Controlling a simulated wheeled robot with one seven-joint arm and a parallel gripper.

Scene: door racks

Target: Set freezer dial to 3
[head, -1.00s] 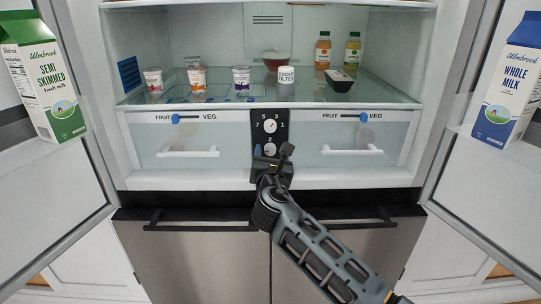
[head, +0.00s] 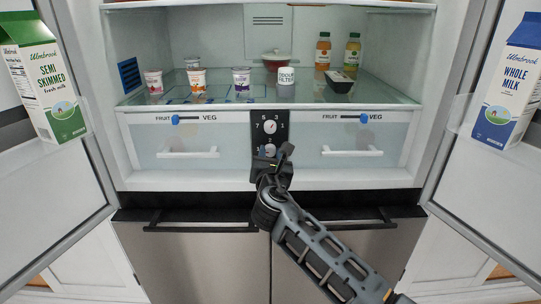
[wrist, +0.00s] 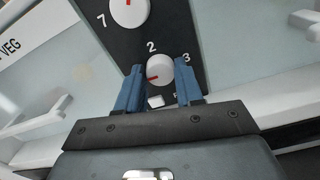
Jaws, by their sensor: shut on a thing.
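The black control panel (head: 257,133) between the two drawers carries two round white dials. The upper dial (head: 270,127) is marked with odd numbers. The lower dial (wrist: 160,68) has a 2 above it and a 3 at its upper right in the wrist view. Its red mark points left, toward the left finger, away from the 3. My gripper (wrist: 158,86) has its blue fingers shut on the lower dial, one on each side. In the head view my gripper (head: 269,154) is in front of the panel's lower part and partly hides the dial.
White drawer handles (head: 187,152) and (head: 352,151) stick out on both sides of the panel. A glass shelf (head: 215,101) with pots and bottles is above. Open doors hold a semi skimmed milk carton (head: 50,85) and a whole milk carton (head: 508,85).

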